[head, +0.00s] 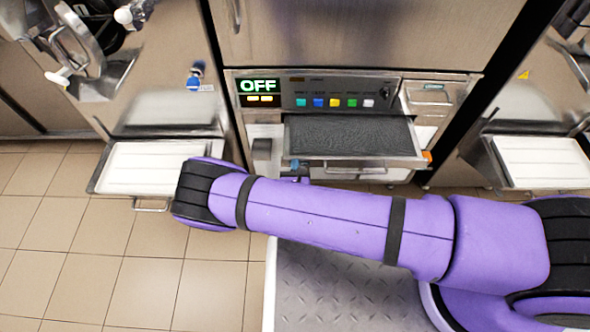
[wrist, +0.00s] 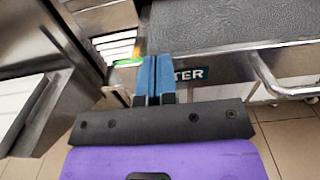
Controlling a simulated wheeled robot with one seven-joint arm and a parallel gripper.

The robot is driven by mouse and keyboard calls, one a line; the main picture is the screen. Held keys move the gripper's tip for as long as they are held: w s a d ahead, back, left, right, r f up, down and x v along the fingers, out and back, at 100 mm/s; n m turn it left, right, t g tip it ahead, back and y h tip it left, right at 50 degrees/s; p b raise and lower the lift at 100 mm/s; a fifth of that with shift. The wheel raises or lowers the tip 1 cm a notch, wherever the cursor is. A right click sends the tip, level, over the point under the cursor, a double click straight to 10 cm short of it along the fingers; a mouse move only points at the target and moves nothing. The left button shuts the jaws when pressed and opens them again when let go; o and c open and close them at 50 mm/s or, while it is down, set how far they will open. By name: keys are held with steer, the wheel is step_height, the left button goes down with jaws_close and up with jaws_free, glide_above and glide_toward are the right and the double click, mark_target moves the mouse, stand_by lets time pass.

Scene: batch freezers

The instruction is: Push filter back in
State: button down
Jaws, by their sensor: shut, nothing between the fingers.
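The filter (head: 350,134) is a flat drawer with a dark mesh top and a steel front with a bar handle, and it sticks out of the middle machine under the control panel. In the wrist view its mesh (wrist: 235,38) and steel front show at the upper right, with a label partly reading "TER" and the handle at the right. My gripper (wrist: 154,75) has blue fingers, shut and empty, in front of the left part of the filter's front edge. I cannot tell whether they touch it. In the head view the gripper is mostly hidden behind my purple arm.
The control panel (head: 340,92) has coloured buttons and a lit OFF display (head: 259,86). A small steel drawer (head: 430,96) is at its right. White trays stick out at left (head: 150,168) and right (head: 543,160). Tiled floor is free at lower left.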

mark_target(295, 132)
steer(key=w, duration=1.6)
